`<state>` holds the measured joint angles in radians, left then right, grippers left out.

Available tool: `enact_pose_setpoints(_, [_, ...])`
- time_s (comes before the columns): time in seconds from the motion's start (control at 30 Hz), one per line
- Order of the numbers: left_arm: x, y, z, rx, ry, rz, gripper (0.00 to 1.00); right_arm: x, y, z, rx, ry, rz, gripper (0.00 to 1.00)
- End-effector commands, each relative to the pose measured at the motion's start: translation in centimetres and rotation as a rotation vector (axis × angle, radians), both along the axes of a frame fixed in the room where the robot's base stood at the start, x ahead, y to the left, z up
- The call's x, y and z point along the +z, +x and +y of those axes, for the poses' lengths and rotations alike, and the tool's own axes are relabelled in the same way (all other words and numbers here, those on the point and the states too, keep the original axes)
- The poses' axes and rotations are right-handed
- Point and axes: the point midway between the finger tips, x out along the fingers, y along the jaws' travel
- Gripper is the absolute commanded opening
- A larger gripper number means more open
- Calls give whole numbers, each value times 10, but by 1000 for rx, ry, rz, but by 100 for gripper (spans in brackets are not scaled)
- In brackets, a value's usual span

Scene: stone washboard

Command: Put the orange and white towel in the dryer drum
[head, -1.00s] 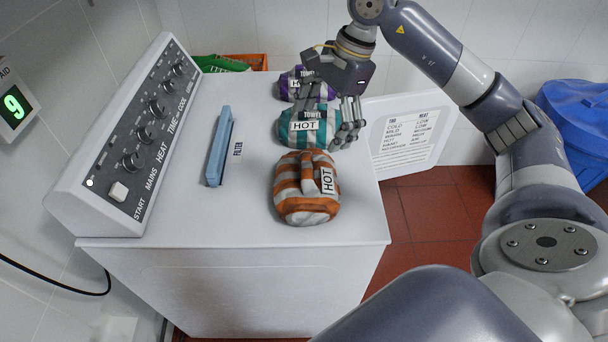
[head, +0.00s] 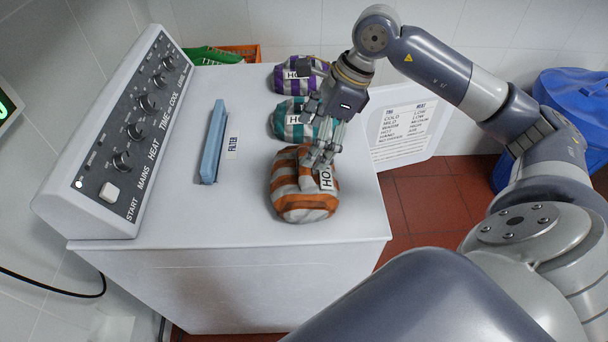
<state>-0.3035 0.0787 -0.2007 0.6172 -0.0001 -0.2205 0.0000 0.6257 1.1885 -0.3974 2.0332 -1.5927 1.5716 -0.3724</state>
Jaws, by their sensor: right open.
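The orange and white towel (head: 300,202) lies rolled on top of the white dryer (head: 240,225), nearest its front edge, with a label partly covered by my fingers. My right gripper (head: 318,138) is open, with its fingertips over the far end of this towel; I cannot tell whether they touch it. The teal and white towel (head: 284,121) lies just behind, partly hidden by the gripper. The purple and white towel (head: 290,79) lies farther back. The dryer drum is not visible. My left gripper is not in view.
A sloped control panel (head: 125,130) runs along the dryer's left side. An open white door with a chart (head: 403,128) juts out at the right. A blue bag (head: 575,115) stands on the red floor.

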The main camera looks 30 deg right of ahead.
Motion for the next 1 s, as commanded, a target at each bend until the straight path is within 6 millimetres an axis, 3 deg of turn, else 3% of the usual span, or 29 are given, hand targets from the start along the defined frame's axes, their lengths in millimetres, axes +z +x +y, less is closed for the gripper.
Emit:
enact_pose_setpoints(0.4, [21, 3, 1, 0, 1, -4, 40, -44, 2, 13, 2, 1, 2, 91])
enact_pose_setpoints(0.67, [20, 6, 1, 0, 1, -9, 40, -46, 3, 13, 1, -1, 0, 89])
enact_pose_setpoints(1.0, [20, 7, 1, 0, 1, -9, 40, -46, 3, 13, 1, -1, 1, 12])
